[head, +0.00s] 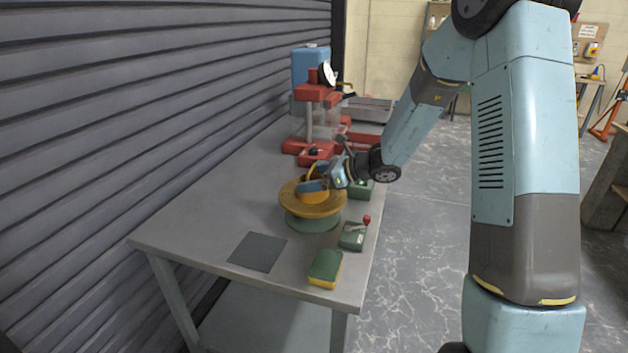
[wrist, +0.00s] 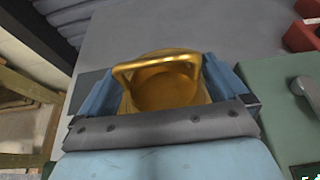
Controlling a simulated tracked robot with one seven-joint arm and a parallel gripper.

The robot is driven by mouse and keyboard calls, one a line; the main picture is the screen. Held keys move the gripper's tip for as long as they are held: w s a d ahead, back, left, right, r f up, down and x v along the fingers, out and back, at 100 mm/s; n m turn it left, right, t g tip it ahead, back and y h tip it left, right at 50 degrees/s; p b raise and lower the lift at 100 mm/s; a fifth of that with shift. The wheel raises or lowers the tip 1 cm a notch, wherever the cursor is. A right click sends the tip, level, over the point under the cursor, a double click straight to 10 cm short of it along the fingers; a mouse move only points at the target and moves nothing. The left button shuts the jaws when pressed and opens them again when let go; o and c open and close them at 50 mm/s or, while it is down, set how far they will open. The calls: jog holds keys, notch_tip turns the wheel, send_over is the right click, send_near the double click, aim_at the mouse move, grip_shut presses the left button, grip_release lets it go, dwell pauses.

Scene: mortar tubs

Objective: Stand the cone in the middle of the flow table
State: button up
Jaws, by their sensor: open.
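The flow table (head: 312,210) is a round brass-coloured disc on a green base, on the grey bench. The brass cone (head: 314,197), with a loop handle, appears upright over about the middle of the disc; it is partly hidden by a blue finger. My gripper (head: 318,183) is at the cone, coming in from the right. In the wrist view the cone (wrist: 168,92) lies between the two blue fingers, its handle crossing its open top. The jaws are open around it. Its lower edge is hidden, so I cannot tell exactly how it meets the disc.
A dark flat mat (head: 257,252), a green-and-yellow sponge (head: 325,267) and a green box with a red-knobbed lever (head: 353,235) lie in front. A red stand (head: 318,125), a blue container (head: 308,64) and a grey tray (head: 370,108) are behind. The bench's left side is clear.

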jog(key=v, duration=1.2)
jog(key=s+r+n+g+h, duration=0.1)
jog(key=s+r+n+h, duration=0.25)
jog(key=s+n, duration=0.35)
jog(key=s+r+n+g+h, duration=0.2)
jog(key=s+r+n, duration=0.25)
jog(key=s, duration=0.45)
jog(key=s+d+r+n+t+h, duration=0.2)
jog(key=s+d+r+n+h, duration=0.1)
jog(key=s+d+n, duration=0.2)
jog(key=s+d+r+n+t+h, duration=0.2)
jog(key=s+d+r+n+h, duration=0.1)
jog(key=s, duration=0.6)
jog(key=d+n+h, duration=0.1)
jog(key=d+n, duration=0.1)
jog(key=d, duration=0.1)
jog(key=shift+n, duration=0.25)
jog(key=shift+c, duration=0.4)
